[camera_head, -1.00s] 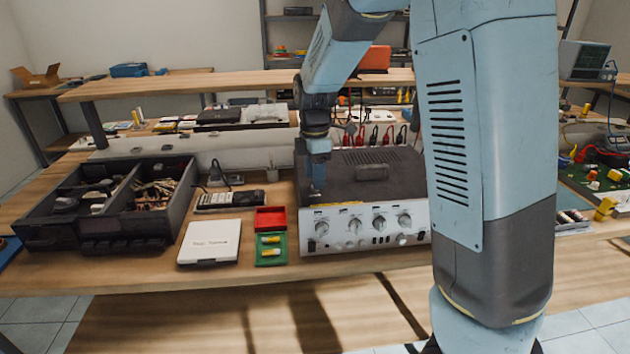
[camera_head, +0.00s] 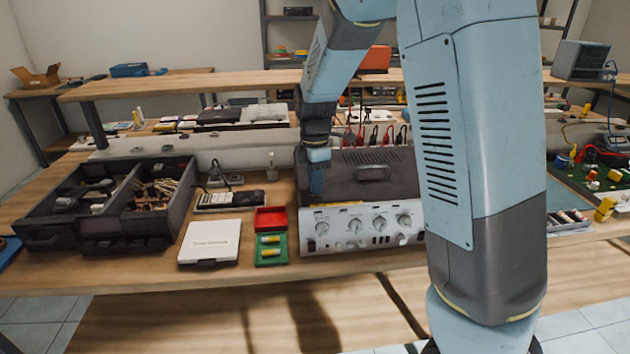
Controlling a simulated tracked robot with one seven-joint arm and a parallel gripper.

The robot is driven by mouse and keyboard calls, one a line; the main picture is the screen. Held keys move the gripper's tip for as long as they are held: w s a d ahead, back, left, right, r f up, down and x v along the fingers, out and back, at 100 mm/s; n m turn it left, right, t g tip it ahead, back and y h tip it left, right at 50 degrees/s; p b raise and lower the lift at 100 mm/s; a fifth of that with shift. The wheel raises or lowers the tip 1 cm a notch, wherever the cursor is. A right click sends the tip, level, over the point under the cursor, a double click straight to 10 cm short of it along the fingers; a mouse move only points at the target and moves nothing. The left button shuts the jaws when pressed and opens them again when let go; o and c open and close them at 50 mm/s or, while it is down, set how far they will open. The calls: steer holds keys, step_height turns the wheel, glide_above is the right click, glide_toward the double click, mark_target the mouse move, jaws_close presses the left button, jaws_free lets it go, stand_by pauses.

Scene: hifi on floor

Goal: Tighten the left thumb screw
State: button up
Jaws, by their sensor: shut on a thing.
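A grey instrument with a white front panel (camera_head: 335,240) and a dark top (camera_head: 372,187) stands on the bench in the middle of the view. Its front carries several round knobs. My gripper (camera_head: 317,190) points down at the left end of the dark top, close to the front edge. It is shut on the left thumb screw, which is too small and too covered by the fingers to make out. No right thumb screw can be made out either.
A black divided box (camera_head: 105,215), a white flat case (camera_head: 210,242) and a red and green open case (camera_head: 271,236) lie left of the instrument. Red and black cables stand behind it. My arm hides the instrument's right end.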

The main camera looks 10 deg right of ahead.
jaws_close()
